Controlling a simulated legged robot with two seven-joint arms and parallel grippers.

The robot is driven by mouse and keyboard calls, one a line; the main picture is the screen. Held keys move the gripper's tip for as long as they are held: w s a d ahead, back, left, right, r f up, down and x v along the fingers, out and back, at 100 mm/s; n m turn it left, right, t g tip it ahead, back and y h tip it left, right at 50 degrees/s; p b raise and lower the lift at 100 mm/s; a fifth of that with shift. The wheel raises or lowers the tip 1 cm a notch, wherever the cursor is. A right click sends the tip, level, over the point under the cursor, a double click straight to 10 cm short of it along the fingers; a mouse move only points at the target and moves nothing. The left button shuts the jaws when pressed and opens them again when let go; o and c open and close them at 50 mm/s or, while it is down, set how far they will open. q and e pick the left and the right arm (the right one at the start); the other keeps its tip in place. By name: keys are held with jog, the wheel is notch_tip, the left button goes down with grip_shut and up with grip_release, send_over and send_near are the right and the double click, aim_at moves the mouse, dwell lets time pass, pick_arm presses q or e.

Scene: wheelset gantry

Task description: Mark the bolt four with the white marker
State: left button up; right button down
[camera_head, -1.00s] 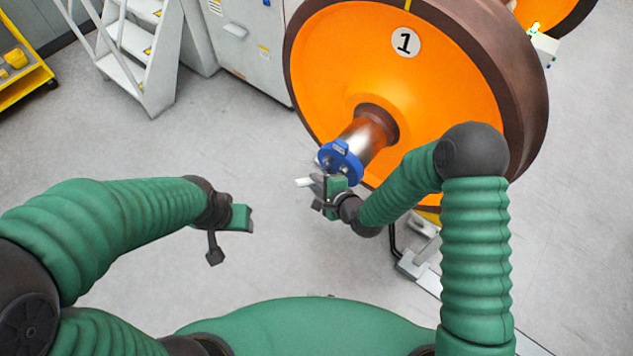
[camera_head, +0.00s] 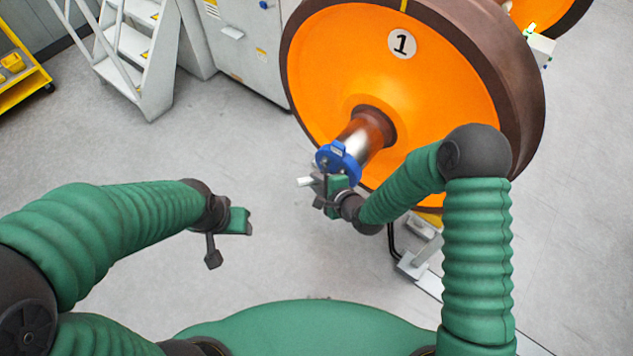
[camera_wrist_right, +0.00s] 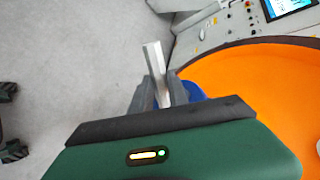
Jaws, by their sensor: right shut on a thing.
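My right gripper (camera_head: 320,187) is shut on the white marker (camera_head: 305,182), just below and in front of the blue axle end cap (camera_head: 338,161). The right wrist view shows the pale marker (camera_wrist_right: 153,60) standing out between the two dark fingers. The blue cap (camera_wrist_right: 193,92) is partly hidden behind the right finger there. The cap sits on the end of a shiny axle (camera_head: 364,138). Its bolts are too small to tell apart, so I cannot pick out bolt four. My left gripper (camera_head: 241,221) hangs over the floor at left, away from the cap; its jaws are unclear.
The big orange wheel (camera_head: 345,65) marked 1 stands behind the cap. Grey cabinets (camera_head: 240,45) and white steps (camera_head: 135,45) stand at the back left, with a yellow cart (camera_head: 25,80) at far left. A metal floor stand (camera_head: 415,262) is below the wheel. Floor between my arms is clear.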

jog(key=shift+w+a+r, duration=0.1)
jog(key=shift+w+a, duration=0.1)
jog(key=shift+a, duration=0.1)
jog(key=shift+w+a, duration=0.2)
jog(key=shift+w, duration=0.05)
dwell(0.4)
jog(key=shift+d, duration=0.1)
jog(key=shift+s+d, duration=0.2)
jog(key=shift+d, duration=0.1)
jog(key=shift+s+d, duration=0.25)
dwell(0.3)
